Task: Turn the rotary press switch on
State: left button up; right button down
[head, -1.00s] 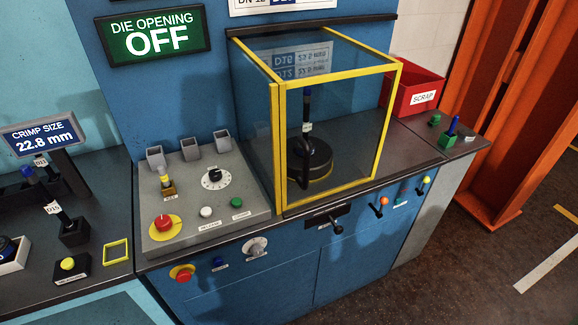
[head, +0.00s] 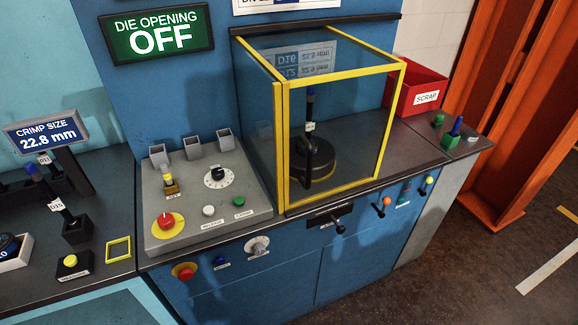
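A grey rotary switch (head: 257,246) sits on the blue front face of the press, below the control panel. A small label is below it, too small to read. A black-and-white dial with a pointer knob (head: 216,178) is on the sloped grey control panel (head: 185,225). I cannot tell for certain which of the two is the press switch. The green display (head: 158,35) above reads "DIE OPENING OFF". Neither of my grippers is in view.
A red emergency knob (head: 184,271) and a blue button (head: 220,262) are left of the grey switch. A yellow-framed clear guard (head: 285,150) encloses a black hose fitting. A black handle (head: 338,225) sticks out at right. A red scrap bin (head: 421,95) stands behind.

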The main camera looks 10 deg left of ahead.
aim_at(165, 222)
jog(key=u, duration=1.45)
jog(key=k, duration=0.5)
jog(key=z, duration=2.2)
jog(key=i, duration=1.25)
jog(key=u, duration=1.95)
